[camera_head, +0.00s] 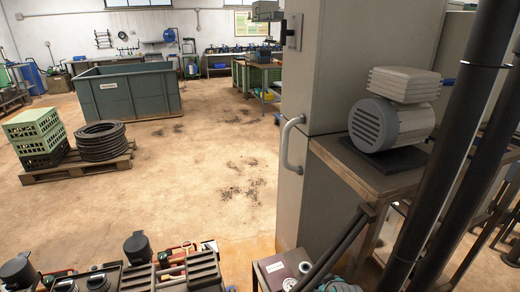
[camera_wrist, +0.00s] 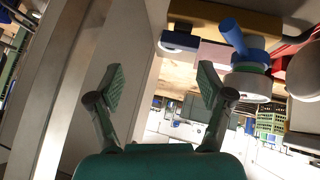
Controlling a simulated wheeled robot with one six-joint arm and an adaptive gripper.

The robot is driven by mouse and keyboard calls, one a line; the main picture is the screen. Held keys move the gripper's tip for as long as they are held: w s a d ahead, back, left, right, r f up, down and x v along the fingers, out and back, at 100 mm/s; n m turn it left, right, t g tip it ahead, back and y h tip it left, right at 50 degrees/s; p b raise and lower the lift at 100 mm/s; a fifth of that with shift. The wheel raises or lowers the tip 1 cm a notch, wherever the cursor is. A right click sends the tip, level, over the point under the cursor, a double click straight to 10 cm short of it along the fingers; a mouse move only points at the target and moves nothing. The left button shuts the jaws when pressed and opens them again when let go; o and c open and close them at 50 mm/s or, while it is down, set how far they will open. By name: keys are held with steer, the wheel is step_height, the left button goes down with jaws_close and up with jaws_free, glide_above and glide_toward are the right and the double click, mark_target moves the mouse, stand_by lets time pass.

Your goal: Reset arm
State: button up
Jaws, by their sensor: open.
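My gripper (camera_wrist: 162,88) shows in the wrist view with its two green-padded fingers spread wide apart. Nothing is between the fingertips, and the gripper holds nothing. A pale grey cabinet wall lies to the left of and behind the left finger. In the head view I cannot make out the gripper clearly. The tall grey cabinet (camera_head: 325,110) stands right of centre there, with a light handle (camera_head: 290,145) on its side.
A motor pump (camera_head: 388,122) sits on a bench right of the cabinet. Dark pipes (camera_head: 460,130) rise at the right. A green bin (camera_head: 125,90), crates (camera_head: 37,137) and coiled hose (camera_head: 102,142) stand left. Middle floor is clear. A blue-handled fitting (camera_wrist: 240,38) shows in the wrist view.

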steer(key=s+a+m+t, duration=0.2)
steer(key=s+t, duration=0.3)
steer(key=s, duration=2.7)
steer(key=s+r+m+t, duration=0.1)
steer(key=s+r+m, duration=0.1)
steer(key=s+r, duration=1.1)
steer(key=s, duration=0.4)
steer(key=shift+s+r+t, duration=0.2)
steer(key=shift+r+t, duration=0.1)
steer(key=shift+r, duration=0.05)
steer(key=shift+d, duration=0.15)
